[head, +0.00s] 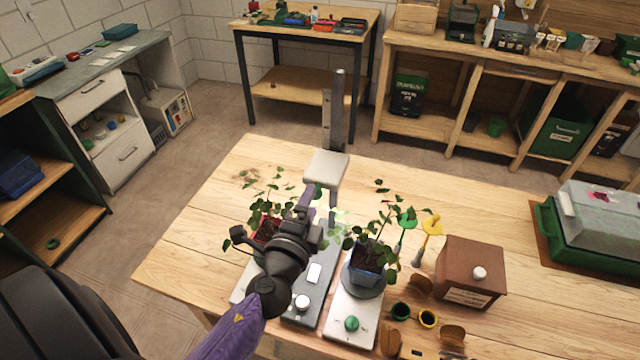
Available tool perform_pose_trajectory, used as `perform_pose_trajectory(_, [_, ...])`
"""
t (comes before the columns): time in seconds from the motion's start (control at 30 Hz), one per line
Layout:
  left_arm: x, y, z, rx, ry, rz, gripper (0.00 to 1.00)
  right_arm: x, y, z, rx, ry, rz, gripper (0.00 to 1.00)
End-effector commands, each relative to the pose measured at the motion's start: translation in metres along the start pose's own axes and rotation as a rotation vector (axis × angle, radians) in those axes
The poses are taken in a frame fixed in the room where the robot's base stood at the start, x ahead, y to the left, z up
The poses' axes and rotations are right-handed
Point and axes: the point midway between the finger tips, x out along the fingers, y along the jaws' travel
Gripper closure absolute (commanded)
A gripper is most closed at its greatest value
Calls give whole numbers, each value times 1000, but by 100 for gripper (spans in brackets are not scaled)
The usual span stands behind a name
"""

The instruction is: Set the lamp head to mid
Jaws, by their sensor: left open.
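The lamp head (326,168) is a pale flat block in front of an upright dark grey post (340,105), which rises well above it. The post's lower part is partly hidden. Below is a grey base (318,300) with a white knob and a small white plate. My left gripper (314,200) is open, just below the lamp head in the picture; whether it touches the head cannot be told. My left arm hides part of the base and the plant in the red pot (268,229). My right gripper is not in view.
A seedling in a blue pot (365,272) stands right of the gripper on a white base with a green knob. Yellow and green stakes, a brown box (470,272) and small cups stand further right. A green crate (560,245) is at the far right. The table's left part is clear.

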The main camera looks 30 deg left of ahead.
Motion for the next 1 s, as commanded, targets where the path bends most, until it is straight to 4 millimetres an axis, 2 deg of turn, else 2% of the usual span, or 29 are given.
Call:
perform_pose_trajectory(0.1, [21,-1,0,-1,1,-1,28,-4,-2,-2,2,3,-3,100])
perform_pose_trajectory(0.2, [30,0,0,0,1,0,28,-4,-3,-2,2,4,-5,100])
perform_pose_trajectory(0.5, [34,1,0,-2,1,2,28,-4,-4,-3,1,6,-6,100])
perform_pose_trajectory(0.57, [34,1,0,-2,1,2,39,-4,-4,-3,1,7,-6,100])
perform_pose_trajectory(0.83, [34,1,0,-2,1,2,96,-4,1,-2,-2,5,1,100])
perform_pose_trajectory(0.87, [34,1,0,-2,1,2,100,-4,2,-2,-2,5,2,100])
perform_pose_trajectory(1.0, [34,1,0,-3,1,2,100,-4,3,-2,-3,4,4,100])
